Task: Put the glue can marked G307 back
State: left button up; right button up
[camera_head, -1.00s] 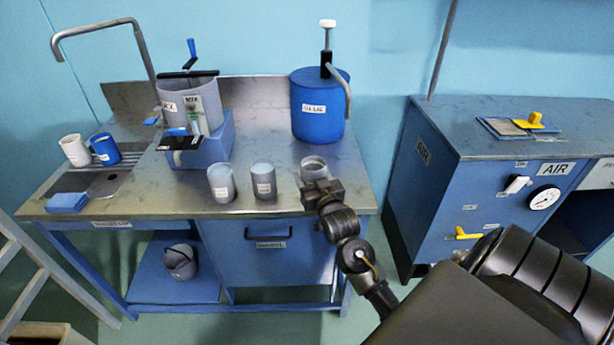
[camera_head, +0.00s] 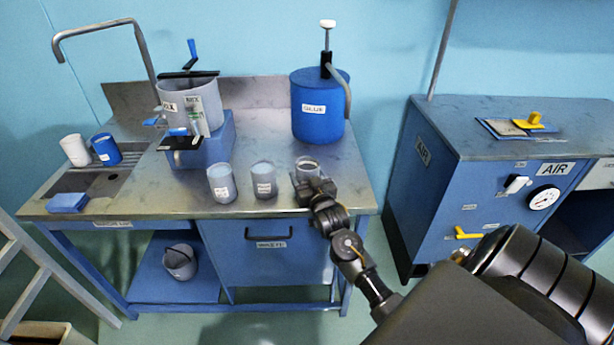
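Three grey cans with white labels stand upright along the front of the metal bench (camera_head: 200,206): a left can (camera_head: 221,186), a middle can (camera_head: 263,183) and a right can (camera_head: 307,166). Their label print is too small to read, so I cannot tell which is G307. My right gripper (camera_head: 312,187) is at the right can, on its near side, and hides its lower part and any label. I cannot see whether its fingers are apart or closed on that can. My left gripper is not in view.
A blue GLUE drum (camera_head: 318,115) with a pump stands behind the right can. A grey mixing pot (camera_head: 192,103) sits on a blue block. White (camera_head: 75,151) and blue (camera_head: 106,149) mugs stand at the left. A blue AIR cabinet (camera_head: 425,190) stands right, across a gap.

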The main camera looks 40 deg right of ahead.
jog(key=o, duration=1.3)
jog(key=shift+f, duration=0.1)
jog(key=shift+c, duration=0.2)
jog(key=b+v, duration=0.1)
jog(key=v, duration=1.1)
jog(key=shift+w, duration=0.1)
